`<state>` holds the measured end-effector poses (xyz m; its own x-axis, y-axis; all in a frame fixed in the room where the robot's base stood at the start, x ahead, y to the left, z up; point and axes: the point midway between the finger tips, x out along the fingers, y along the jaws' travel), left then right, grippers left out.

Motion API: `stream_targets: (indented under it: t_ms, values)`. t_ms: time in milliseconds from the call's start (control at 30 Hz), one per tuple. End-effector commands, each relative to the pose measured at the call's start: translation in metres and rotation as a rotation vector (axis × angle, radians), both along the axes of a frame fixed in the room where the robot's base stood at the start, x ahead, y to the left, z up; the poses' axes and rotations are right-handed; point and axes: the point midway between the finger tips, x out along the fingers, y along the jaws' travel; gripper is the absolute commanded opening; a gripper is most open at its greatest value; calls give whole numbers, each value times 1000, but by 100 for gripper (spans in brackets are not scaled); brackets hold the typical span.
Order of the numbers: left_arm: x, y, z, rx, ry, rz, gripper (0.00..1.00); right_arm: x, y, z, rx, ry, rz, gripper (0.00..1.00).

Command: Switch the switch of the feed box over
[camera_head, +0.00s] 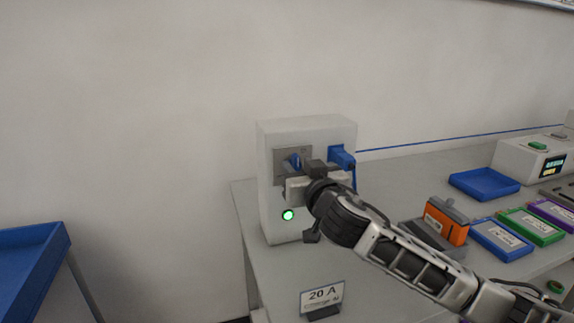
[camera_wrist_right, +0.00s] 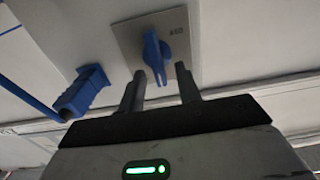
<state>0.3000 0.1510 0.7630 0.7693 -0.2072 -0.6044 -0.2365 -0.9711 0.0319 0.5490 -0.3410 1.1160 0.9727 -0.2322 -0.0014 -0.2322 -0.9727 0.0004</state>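The feed box (camera_head: 268,205) is a white upright box at the table's left end, with a lit green lamp (camera_head: 288,214) on its front. Its switch (camera_head: 294,160) is a blue knob on a grey plate (camera_head: 281,170), partly hidden by my right gripper (camera_head: 301,168) in the head view. In the right wrist view the blue switch (camera_wrist_right: 154,55) stands out from the grey plate (camera_wrist_right: 131,36). There the right gripper (camera_wrist_right: 160,74) is open, with one finger on each side of the knob's near end and visible gaps to it. My left gripper is out of view.
A blue plug (camera_head: 341,157) with a cable sits right of the switch. A "20 A" sign (camera_head: 322,297) stands at the table's front. Right are an orange block (camera_head: 446,221), a blue tray (camera_head: 484,184) and coloured flat packs. A blue cart (camera_head: 32,262) stands at left.

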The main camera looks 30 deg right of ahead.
Motion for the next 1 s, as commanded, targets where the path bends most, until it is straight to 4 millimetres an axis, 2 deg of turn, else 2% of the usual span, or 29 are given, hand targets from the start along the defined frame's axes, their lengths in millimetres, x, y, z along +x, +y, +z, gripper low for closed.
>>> stream_targets:
  t_ms: [300,367,433,767,1000]
  values:
    - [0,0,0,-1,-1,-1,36,1,-2,0,0,0,-2,34]
    - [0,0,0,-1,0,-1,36,1,-2,0,0,0,-2,20]
    - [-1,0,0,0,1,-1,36,1,-2,0,0,0,-2,0]
    - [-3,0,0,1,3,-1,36,1,-2,0,-16,4,-3,0]
    - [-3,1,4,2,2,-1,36,1,0,1,-115,27,-4,0]
